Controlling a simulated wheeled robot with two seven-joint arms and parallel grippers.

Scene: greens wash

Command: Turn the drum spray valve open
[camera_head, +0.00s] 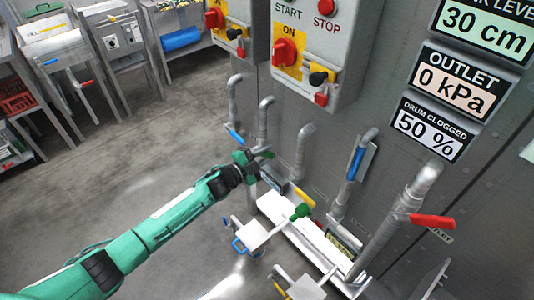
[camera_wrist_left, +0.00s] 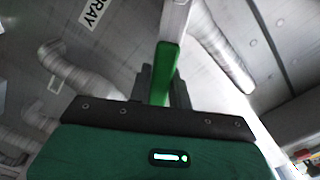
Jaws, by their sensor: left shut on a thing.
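My left gripper (camera_head: 262,154) is at the pipes along the grey machine wall, its arm coming in from the left. In the left wrist view the gripper (camera_wrist_left: 164,88) is shut on a green valve handle (camera_wrist_left: 166,60), which lies between the fingers. A label (camera_wrist_left: 92,12) ending in "RAY" shows near it on the wall. In the head view the gripper covers the held handle, so its turn angle cannot be told there. My right gripper is not in view.
Nearby are a blue handle (camera_head: 235,135), a yellow handle (camera_head: 305,198), another green handle (camera_head: 300,212) and a red handle (camera_head: 432,220). A control box (camera_head: 318,50) hangs above. Displays read OUTLET 0 kPa (camera_head: 455,82) and DRUM CLOGGED 50 % (camera_head: 428,130).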

